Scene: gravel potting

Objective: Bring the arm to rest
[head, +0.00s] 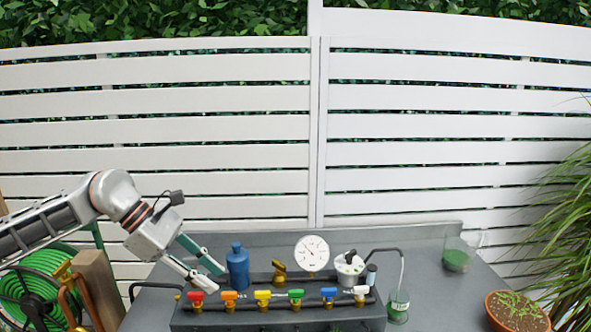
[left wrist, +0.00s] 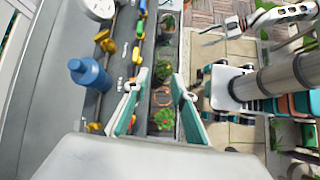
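My left gripper (head: 219,280) comes in from the left in the head view, near the left end of the valve manifold and to the left of the blue bottle (head: 237,267). Its two teal-padded fingers are apart, with nothing held between them. In the left wrist view the fingers (left wrist: 159,78) are also spread and empty. The blue bottle stands upright, apart from the fingers, and it shows at the left of the wrist view (left wrist: 90,74). A pale arm part at the wrist view's upper right may be my right gripper (left wrist: 250,22); its opening is unclear.
The manifold (head: 280,318) carries several coloured valve handles. A round gauge (head: 312,253) and a white-topped device (head: 349,268) stand behind it. A glass with green contents (head: 398,306), a beaker (head: 456,260) and a terracotta pot (head: 517,312) are right. A green hose reel (head: 30,295) is left.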

